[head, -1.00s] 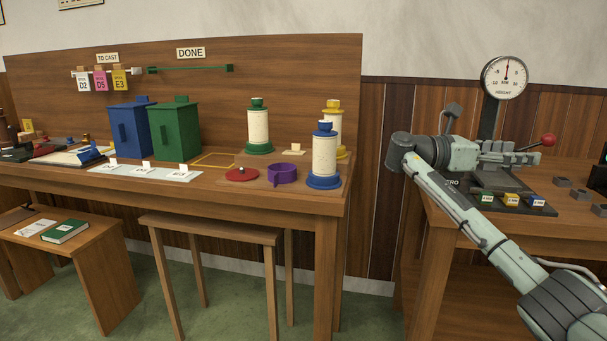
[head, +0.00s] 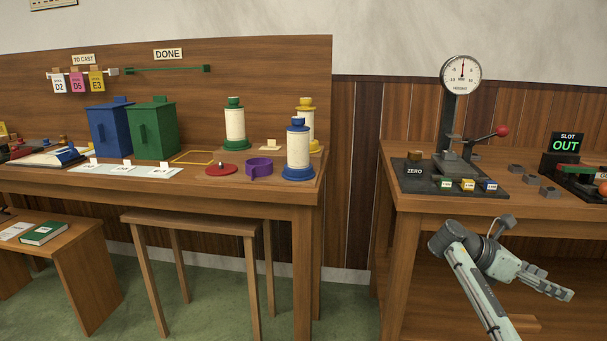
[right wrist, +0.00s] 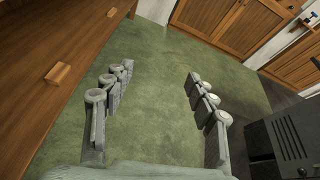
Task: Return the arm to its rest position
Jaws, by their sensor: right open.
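My right arm reaches in from the lower right of the head view. Its gripper (head: 552,282) is below the top of the right table (head: 520,204), in front of the table's lower shelf. In the right wrist view the same gripper (right wrist: 160,90) has its fingers wide apart with nothing between them. Green floor (right wrist: 160,105) shows beyond them. My left gripper is in neither view.
A dial gauge (head: 461,75) with a red-knobbed lever stands on the right table. A slot display (head: 566,145) reads OUT. The left table holds bins and several capped cylinders.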

